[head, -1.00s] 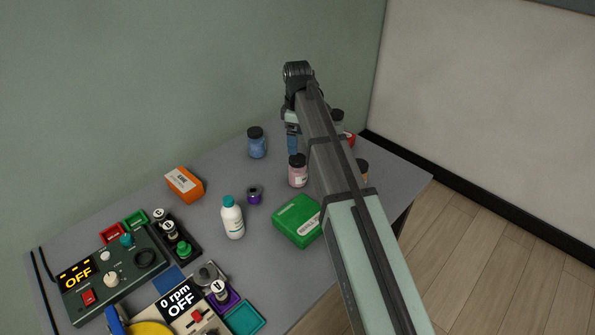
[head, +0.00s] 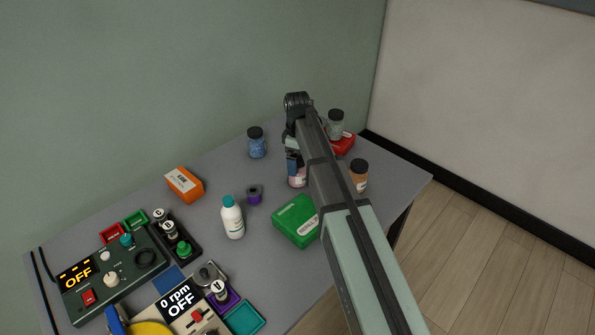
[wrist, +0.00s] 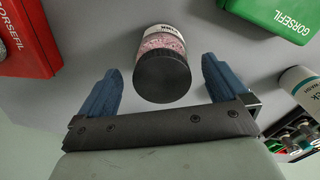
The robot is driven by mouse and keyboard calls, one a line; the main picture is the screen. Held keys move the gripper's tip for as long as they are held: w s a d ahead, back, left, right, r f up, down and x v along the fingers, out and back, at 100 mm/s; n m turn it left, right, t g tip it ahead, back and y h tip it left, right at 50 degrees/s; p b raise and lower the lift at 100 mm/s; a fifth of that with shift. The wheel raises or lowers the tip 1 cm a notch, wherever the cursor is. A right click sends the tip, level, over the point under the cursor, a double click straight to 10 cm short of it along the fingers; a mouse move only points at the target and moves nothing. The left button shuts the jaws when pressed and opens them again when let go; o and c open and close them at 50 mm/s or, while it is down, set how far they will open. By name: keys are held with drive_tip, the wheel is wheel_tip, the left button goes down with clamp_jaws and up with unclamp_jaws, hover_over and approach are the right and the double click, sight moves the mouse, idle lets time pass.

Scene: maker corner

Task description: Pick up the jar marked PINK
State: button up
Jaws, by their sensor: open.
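The pink jar (head: 297,182) has a pink body and stands on the grey table; in the head view my gripper hides its upper part. In the wrist view the jar (wrist: 164,42) shows its pink speckled contents, a white label and a black lid facing the camera. My gripper (wrist: 161,82) is open, with one blue finger on each side of the lid and a gap on both sides. In the head view one blue finger of my gripper (head: 293,164) shows above the jar. The jar is not gripped.
A blue jar (head: 257,145), a grey-green jar (head: 336,125) and an orange jar (head: 358,176) stand around. A green box (head: 296,221), a red box (head: 343,144), a white bottle (head: 232,219) and an orange box (head: 184,185) are nearby. Devices fill the table's left front.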

drive_tip(key=shift+s+f, duration=0.1)
drive_tip(key=shift+f, duration=2.35)
drive_tip(key=c, duration=1.4)
